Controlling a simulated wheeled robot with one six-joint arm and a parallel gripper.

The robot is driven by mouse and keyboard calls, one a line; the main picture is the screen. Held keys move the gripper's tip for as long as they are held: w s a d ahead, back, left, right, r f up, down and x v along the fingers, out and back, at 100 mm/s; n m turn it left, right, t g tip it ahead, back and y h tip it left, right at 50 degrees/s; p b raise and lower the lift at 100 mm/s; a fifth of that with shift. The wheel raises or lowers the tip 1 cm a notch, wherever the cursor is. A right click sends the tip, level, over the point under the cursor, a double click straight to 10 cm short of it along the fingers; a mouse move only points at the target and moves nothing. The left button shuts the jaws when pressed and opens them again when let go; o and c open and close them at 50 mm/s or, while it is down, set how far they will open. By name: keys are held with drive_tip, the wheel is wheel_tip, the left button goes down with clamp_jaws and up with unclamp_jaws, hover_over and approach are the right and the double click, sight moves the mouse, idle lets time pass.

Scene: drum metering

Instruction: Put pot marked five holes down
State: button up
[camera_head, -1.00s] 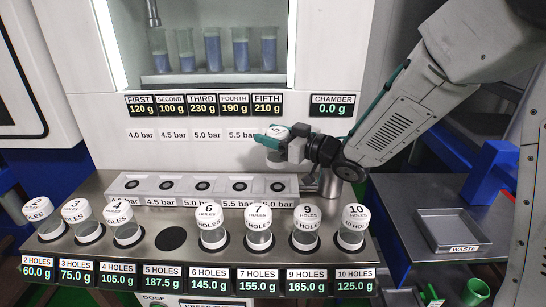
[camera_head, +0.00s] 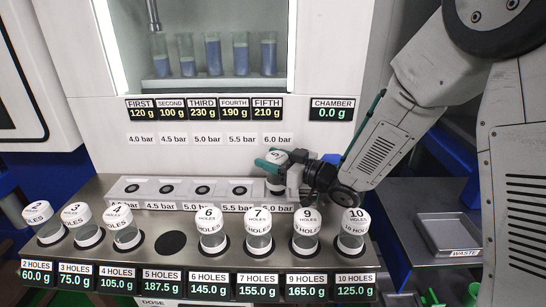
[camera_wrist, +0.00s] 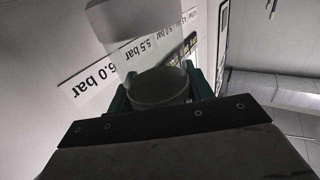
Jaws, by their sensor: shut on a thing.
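The pot marked five holes (camera_head: 276,157) has a white lid with a 5 on it. My gripper (camera_head: 274,167) is shut on it, with green fingers around its sides. The pot is upright at the rightmost seat of the pale pressure rack (camera_head: 123,187), and hides that seat. I cannot tell whether its base touches the rack. In the wrist view the pot (camera_wrist: 158,86) shows between the fingers, in front of the 6.0 bar label (camera_wrist: 88,80).
The other seats of the rack are empty. Several lidded pots, such as the 6 holes pot (camera_head: 211,229) and 7 holes pot (camera_head: 257,227), stand in the front row. The 5 holes slot (camera_head: 171,243) is empty. A waste tray (camera_head: 449,234) is at right.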

drive_tip(key=shift+f, duration=0.15)
drive_tip(key=o, duration=1.2)
drive_tip(key=shift+r, duration=0.5)
drive_tip(key=v, duration=0.7)
drive_tip(key=shift+s+d+r, duration=0.1)
drive_tip(key=shift+s+d, duration=0.05)
drive_tip(key=shift+d, duration=0.05)
